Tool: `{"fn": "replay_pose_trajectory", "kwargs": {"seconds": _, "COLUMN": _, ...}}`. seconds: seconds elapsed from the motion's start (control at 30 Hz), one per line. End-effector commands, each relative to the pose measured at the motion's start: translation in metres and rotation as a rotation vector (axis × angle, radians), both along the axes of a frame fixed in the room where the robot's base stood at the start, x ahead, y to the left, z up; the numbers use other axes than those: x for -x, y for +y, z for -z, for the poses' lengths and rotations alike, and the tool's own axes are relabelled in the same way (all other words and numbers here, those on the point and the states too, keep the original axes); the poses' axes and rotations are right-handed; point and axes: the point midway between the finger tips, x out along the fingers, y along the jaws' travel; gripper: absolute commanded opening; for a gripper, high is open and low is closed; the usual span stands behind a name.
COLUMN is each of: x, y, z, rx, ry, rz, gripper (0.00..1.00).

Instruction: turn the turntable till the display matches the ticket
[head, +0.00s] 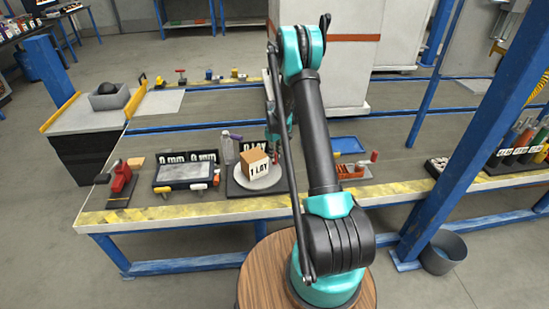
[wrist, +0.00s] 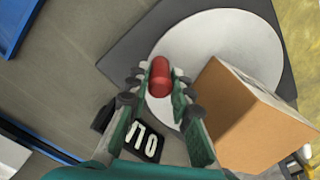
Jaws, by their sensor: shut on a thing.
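The turntable is a pale round disc (head: 240,185) on a dark square base, and its disc (wrist: 225,50) fills the upper middle of the wrist view. A cardboard box (head: 252,163) sits on it, with lettering like "1 LAY" on its front; the box (wrist: 250,120) is at right in the wrist view. My gripper (wrist: 162,85) is shut on a red upright peg (wrist: 160,76) at the disc's edge. A small black plate (head: 247,146) with white lettering like "0 LAY" stands behind the box; it also shows in the wrist view (wrist: 148,142), partly hidden by a finger. I cannot tell ticket from display.
A black-framed panel (head: 185,175) with two "0 mm" readouts and a clear bottle (head: 227,148) stand left of the turntable. A red clamp-like device (head: 121,177) is farther left. A blue tray (head: 347,145) and an orange box (head: 350,171) lie to the right.

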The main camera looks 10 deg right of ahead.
Motion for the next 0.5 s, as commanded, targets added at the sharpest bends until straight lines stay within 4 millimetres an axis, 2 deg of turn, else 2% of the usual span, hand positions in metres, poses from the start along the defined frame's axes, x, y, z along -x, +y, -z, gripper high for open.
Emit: {"fn": "replay_pose_trajectory", "kwargs": {"seconds": 0.5, "x": -0.023, "y": 0.012, "z": 0.0, "rx": 0.001, "ry": -0.001, "rz": -0.258, "gripper": 0.0}}
